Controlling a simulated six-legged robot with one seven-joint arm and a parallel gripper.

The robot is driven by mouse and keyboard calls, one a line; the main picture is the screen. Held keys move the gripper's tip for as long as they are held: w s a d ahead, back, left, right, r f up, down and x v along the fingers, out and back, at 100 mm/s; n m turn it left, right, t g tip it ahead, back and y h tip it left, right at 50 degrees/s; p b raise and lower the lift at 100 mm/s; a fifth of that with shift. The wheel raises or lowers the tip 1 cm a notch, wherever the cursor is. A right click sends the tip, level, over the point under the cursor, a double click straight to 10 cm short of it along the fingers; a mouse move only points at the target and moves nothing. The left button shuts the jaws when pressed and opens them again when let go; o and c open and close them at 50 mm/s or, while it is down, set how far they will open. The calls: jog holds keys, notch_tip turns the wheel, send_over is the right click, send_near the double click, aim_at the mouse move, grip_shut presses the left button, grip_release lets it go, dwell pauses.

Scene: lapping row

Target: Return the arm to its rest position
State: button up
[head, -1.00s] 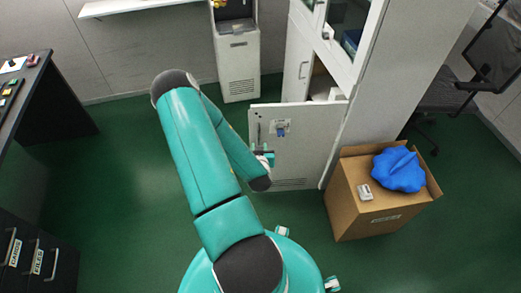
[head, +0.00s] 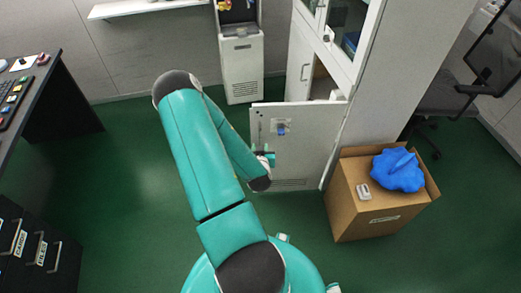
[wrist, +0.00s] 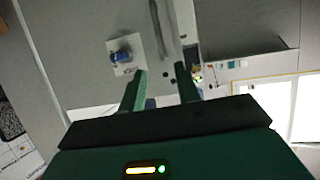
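My arm (head: 200,150) rises from my body and bends sharply, its far end pointing down to the right. My gripper (head: 266,158) is partly hidden behind the arm in the head view, in front of the open lower cabinet door (head: 305,155). In the wrist view, its two green fingers (wrist: 161,88) stand apart with nothing visible between them. The grey door panel (wrist: 90,35) lies beyond them, with a bar-shaped part (wrist: 160,25) ahead of the fingertips. I cannot tell how large the gap to the door is.
A blue fitting (head: 281,129) is on the door. A cardboard box (head: 375,215) with a blue crumpled bag (head: 398,170) and a small grey item (head: 364,191) stands at right. A water dispenser (head: 240,65) stands behind. A dark desk (head: 45,95) and drawers (head: 35,250) are left; green floor between is clear.

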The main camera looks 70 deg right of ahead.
jog(key=shift+w, duration=0.1)
dwell(0.3)
jog(key=w+a+r+n+t+y, duration=0.1)
jog(key=w+a+r+y, duration=0.1)
jog(key=w+a+r, duration=0.4)
jog(key=w+a+r+y, duration=0.1)
jog(key=w+r, duration=0.3)
jog(key=w, duration=0.4)
jog(key=w+a+r+n+t+y, duration=0.1)
jog(key=w+a+r+y, duration=0.1)
jog(key=w+a+r, duration=0.4)
jog(key=w+a+r+n+y, duration=0.3)
jog(key=w+a+r+y, duration=0.15)
jog(key=a+r, duration=0.8)
jog(key=s+a+r+n+y, duration=0.1)
jog(key=s+a+r+n, duration=0.2)
jog(key=a, duration=0.4)
jog(key=s+a+r+n+y, duration=0.1)
jog(key=s+a+r+n, duration=0.2)
jog(key=s+a+r, duration=0.2)
jog(key=s+a+r+n+g+y, duration=0.1)
jog(key=s+a+r+n, duration=0.1)
jog(key=s+a+r, duration=0.2)
jog(key=s+a, duration=0.3)
jog(key=a, duration=0.4)
jog(key=shift+a+r+n, duration=0.25)
jog(key=shift+n, duration=0.15)
jog(key=shift+s+d, duration=0.1)
jog(key=shift+d, duration=0.05)
